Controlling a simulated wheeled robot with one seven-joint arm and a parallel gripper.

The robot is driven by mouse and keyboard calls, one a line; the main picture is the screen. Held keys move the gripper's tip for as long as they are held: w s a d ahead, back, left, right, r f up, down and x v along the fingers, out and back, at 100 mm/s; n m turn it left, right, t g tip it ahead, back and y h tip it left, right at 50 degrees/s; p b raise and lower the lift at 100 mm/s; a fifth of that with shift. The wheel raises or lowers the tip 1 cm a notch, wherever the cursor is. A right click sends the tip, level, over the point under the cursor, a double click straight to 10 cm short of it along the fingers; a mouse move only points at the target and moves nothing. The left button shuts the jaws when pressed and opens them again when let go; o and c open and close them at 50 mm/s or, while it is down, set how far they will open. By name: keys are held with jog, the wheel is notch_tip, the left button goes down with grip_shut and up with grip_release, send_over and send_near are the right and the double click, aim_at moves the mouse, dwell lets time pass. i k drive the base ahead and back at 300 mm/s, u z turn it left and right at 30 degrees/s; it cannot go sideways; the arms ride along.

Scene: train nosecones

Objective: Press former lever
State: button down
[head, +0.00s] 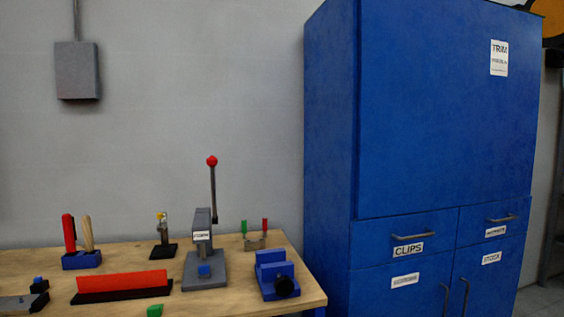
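The former (204,260) is a grey press-like tool on the wooden workbench, with a small white label on its front and a blue part low on its base. Its lever (213,190) is a thin dark rod that stands nearly upright above the body, topped by a red ball knob (212,161). My gripper is not in view in the head view.
The workbench (312,297) also bears a blue vise (274,274) right of the former, a red strip in a black base (122,284) to its left, and a tool holder (82,261). A tall blue cabinet (430,120) stands at the right.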

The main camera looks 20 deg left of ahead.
aim_at(212, 161)
jog(key=u, duration=0.15)
jog(key=i, duration=1)
jog(key=u, duration=0.8)
jog(key=i, duration=0.5)
jog(key=u, duration=0.45)
